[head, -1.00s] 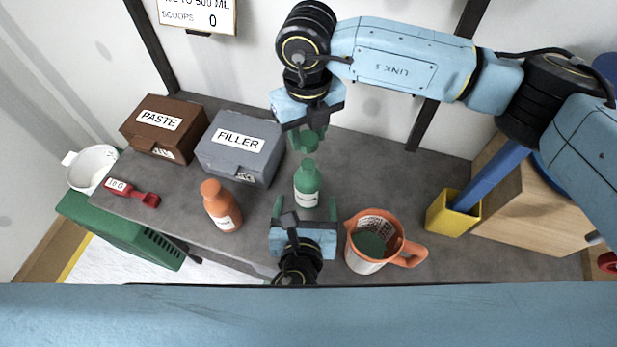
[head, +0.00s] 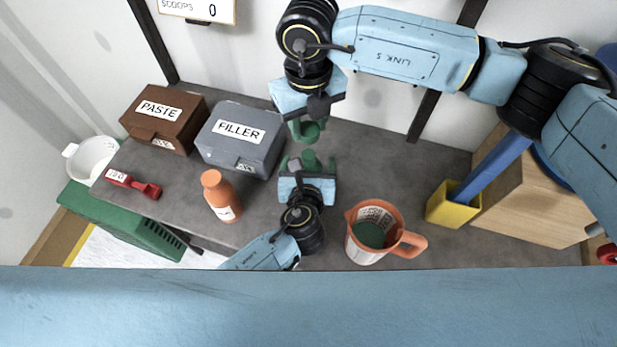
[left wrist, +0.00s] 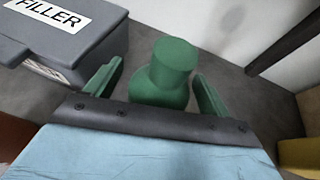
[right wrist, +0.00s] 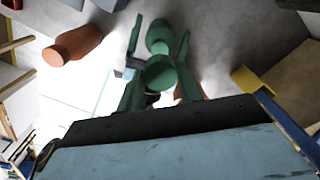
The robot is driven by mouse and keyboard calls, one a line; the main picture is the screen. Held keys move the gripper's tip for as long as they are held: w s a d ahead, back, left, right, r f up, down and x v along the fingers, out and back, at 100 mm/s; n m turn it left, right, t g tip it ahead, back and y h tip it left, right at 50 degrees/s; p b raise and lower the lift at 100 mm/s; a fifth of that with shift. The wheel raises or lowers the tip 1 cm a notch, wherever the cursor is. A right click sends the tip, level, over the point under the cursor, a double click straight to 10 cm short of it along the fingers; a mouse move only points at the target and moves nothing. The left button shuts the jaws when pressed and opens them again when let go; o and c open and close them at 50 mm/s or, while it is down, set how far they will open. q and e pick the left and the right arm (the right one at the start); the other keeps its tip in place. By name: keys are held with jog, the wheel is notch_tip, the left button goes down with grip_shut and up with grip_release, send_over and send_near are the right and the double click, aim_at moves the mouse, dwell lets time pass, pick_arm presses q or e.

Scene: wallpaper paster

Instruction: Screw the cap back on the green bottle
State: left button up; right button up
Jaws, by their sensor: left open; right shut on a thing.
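The green bottle (head: 308,158) stands on the grey bench, its lower part hidden by my left gripper in the head view. My left gripper (head: 308,168) is open, its fingers on either side of the bottle. In the left wrist view the bottle (left wrist: 164,78) stands between the spread fingers, with a gap visible at the right. My right gripper (head: 308,135) is shut on the green cap (head: 308,129), beyond the bottle in the head view. In the right wrist view the cap (right wrist: 158,74) is between my right fingertips, apart from the bottle (right wrist: 158,36).
An orange bottle (head: 221,196) stands at the left and an orange-handled jug (head: 373,236) at the right. Behind are the grey filler box (head: 238,140) and brown paste box (head: 162,120). A red scoop (head: 134,184) lies near the left edge. A yellow holder (head: 452,207) is farther right.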

pick_arm(q)
jog(key=shift+w+f, duration=0.2)
jog(key=shift+w, duration=0.15)
jog(key=c, duration=1.5)
pick_arm(e)
send_over(308, 155)
jog(key=shift+w+f, duration=0.1)
jog(key=shift+f, duration=2.4)
jog(key=shift+f, duration=0.1)
jog(key=shift+f, duration=0.8)
jog(key=shift+f, duration=0.55)
